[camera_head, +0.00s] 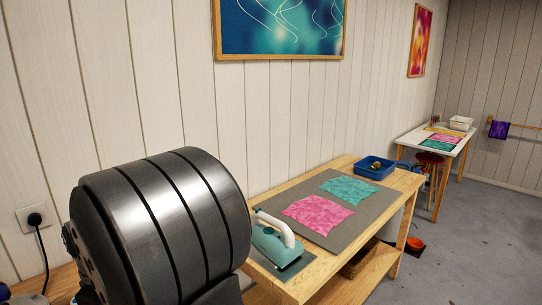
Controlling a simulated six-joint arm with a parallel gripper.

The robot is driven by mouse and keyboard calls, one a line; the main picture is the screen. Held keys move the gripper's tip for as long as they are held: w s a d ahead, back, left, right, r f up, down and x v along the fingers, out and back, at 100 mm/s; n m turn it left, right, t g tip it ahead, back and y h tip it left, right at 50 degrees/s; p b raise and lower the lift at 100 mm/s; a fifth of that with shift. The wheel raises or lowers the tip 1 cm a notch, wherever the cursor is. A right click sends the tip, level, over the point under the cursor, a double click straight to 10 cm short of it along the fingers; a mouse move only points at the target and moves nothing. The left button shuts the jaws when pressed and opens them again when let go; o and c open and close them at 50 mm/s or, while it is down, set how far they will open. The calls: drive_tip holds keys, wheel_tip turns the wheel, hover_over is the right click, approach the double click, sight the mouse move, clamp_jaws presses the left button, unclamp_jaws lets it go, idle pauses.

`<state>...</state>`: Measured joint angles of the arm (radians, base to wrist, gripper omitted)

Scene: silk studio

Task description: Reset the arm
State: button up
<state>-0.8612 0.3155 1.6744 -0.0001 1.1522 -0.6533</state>
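A large dark metallic rounded body, a part of my own arm, fills the lower left of the head view. My gripper is not visible in this view, so its state and anything it might hold are hidden. A wooden workbench (303,287) stands right of my arm along the white plank wall. A teal iron (268,243) with a white handle sits on the bench's near end, close beside my arm in the picture.
A grey mat (328,236) on the bench bears a pink cloth (318,213) and a teal cloth (349,188). A blue bin (375,168) stands at the bench's far end. A wall socket (35,218) with a plug is at left. Grey floor (470,240) is open at right.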

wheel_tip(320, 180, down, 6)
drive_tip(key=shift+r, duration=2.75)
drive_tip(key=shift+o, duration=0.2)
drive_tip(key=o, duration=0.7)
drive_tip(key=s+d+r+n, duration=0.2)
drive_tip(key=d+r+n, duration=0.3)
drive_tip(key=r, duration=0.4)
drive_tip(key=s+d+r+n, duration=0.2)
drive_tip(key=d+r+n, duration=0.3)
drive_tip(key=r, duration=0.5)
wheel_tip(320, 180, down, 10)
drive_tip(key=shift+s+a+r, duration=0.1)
